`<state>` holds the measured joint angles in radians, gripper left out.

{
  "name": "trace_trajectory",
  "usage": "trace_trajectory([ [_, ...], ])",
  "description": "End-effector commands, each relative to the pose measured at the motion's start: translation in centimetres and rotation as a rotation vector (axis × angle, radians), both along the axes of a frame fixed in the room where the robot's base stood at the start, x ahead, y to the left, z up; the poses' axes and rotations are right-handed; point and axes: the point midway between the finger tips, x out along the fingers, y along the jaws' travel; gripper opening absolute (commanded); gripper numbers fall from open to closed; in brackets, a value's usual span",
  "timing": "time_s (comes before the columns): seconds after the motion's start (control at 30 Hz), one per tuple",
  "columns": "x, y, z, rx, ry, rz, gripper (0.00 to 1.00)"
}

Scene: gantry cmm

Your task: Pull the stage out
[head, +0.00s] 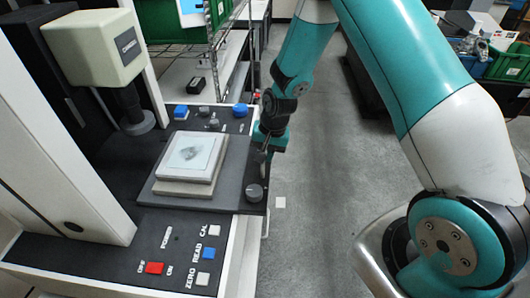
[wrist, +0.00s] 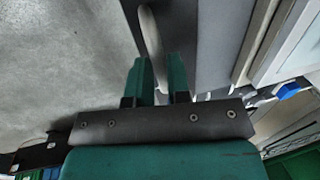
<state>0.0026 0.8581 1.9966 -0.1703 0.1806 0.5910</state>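The stage (head: 228,180) is a dark grey plate on the measuring machine. It carries a light block with a white square part on top (head: 190,158), and its right edge overhangs the machine's base. My gripper (head: 264,150) is at this right edge, pointing down; its fingertips are hard to make out in the head view. In the wrist view, the two green fingers (wrist: 160,75) stand on either side of a pale curved handle (wrist: 150,32) beside the dark edge. The handle fills the narrow gap between them, so the gripper looks shut on it.
The measuring head (head: 100,45) with its dark lens stands left of the stage. A front panel holds a red button (head: 154,268) and a blue button (head: 208,254). A shelf with a green crate (head: 170,20) is behind.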

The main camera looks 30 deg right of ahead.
Motion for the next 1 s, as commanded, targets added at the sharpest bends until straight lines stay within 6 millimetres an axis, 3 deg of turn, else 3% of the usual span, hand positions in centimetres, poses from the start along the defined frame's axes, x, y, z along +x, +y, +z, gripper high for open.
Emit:
trace_trajectory([
  [0.03,0.0,0.1,0.0,0.000,-0.002,0.001,0.30],
  [0.1,0.0,0.1,0.0,0.000,0.000,0.001,0.39],
  [0.37,0.0,0.1,0.1,0.000,0.000,0.002,0.39],
  [0.53,0.0,-0.1,1.3,0.000,-0.004,0.001,0.39],
  [0.67,-0.2,-0.5,3.7,-0.001,-0.007,0.002,0.39],
  [1.0,-1.2,-2.0,12.1,0.000,-0.008,0.001,0.39],
])
